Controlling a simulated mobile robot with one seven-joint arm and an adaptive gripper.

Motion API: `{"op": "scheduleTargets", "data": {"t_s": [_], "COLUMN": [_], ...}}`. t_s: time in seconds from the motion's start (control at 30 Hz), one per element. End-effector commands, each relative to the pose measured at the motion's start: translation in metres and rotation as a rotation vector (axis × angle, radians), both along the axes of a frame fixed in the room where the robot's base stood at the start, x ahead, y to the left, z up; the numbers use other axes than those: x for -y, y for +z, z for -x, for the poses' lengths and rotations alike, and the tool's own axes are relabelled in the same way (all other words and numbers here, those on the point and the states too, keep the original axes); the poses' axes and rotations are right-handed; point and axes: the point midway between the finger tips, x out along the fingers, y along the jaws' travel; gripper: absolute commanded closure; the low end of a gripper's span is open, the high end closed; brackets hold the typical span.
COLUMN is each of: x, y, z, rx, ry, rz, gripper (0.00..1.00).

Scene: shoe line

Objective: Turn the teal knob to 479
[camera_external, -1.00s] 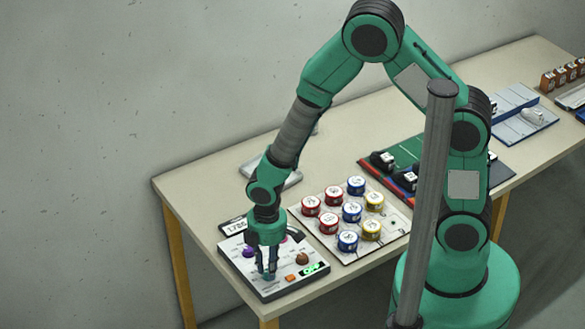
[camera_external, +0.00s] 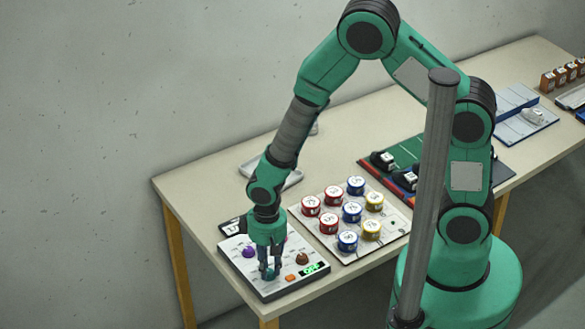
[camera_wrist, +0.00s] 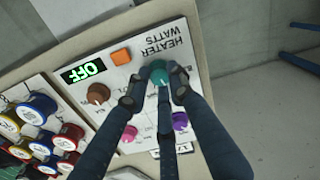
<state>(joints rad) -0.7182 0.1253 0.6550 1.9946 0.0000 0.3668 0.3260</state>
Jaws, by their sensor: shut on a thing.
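In the wrist view the fingers of my gripper (camera_wrist: 155,92) come from below and touch the knob. The panel reads HEATER WATTS near the knob. The knob's pointer and scale are too small or hidden to read.
Close by on the panel are an orange button (camera_wrist: 121,56), a brown knob (camera_wrist: 98,93), a pink knob (camera_wrist: 129,133) and a purple knob (camera_wrist: 180,121). A board of red, blue and yellow round tins (camera_external: 351,211) stands to the right. A grey tray (camera_external: 270,172) lies behind.

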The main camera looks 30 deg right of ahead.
Motion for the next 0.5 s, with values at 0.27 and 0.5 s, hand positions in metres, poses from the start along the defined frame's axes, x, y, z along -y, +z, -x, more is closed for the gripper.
{"op": "scheduleTargets", "data": {"t_s": [0.27, 0.5], "x": [-0.0005, -0.0005], "y": [0.0008, 0.0006], "z": [-0.0004, -0.0004], "rx": [0.001, 0.001], "ry": [-0.162, -0.215], "rz": [0.0, -0.001], "gripper": [1.0, 1.0]}}
